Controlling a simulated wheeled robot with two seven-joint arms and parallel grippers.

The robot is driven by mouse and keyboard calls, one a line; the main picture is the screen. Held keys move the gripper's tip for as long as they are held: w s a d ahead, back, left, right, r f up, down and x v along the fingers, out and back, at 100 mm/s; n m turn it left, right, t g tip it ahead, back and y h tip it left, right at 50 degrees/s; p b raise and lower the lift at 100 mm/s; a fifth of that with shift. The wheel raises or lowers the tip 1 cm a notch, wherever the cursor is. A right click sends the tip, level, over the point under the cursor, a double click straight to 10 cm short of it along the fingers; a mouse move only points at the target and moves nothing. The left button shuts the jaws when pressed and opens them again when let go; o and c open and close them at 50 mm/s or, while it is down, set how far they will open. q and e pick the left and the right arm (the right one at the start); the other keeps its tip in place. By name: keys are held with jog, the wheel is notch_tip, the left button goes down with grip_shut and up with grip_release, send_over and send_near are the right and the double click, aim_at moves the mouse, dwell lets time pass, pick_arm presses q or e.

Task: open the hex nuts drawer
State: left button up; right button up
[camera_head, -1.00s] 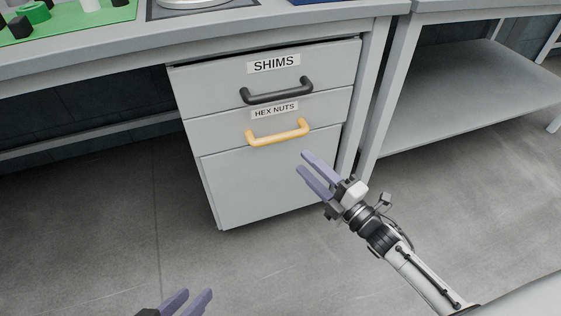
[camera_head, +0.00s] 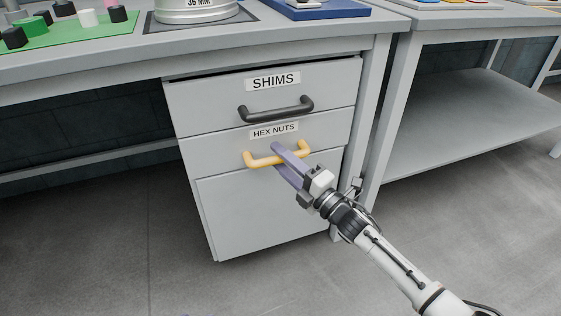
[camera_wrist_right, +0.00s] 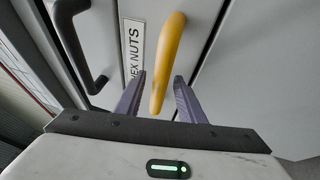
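The hex nuts drawer (camera_head: 225,146) is the middle front of the cabinet under the bench, with a "HEX NUTS" label and a yellow handle (camera_head: 255,161). It looks shut. My right gripper (camera_head: 274,157) is at the handle, its purple fingers apart. In the right wrist view the yellow handle (camera_wrist_right: 168,62) stands between the two open fingertips (camera_wrist_right: 158,82), with gaps showing on both sides. I cannot tell whether a finger touches it. My left gripper is out of view.
The shims drawer (camera_head: 210,98) with a black handle (camera_head: 276,108) is directly above. A plain lower front (camera_head: 265,215) is below. The bench leg and a shelf table (camera_head: 455,120) stand to the right. The floor in front is clear.

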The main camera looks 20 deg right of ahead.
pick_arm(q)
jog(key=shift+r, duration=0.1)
pick_arm(e)
grip_shut()
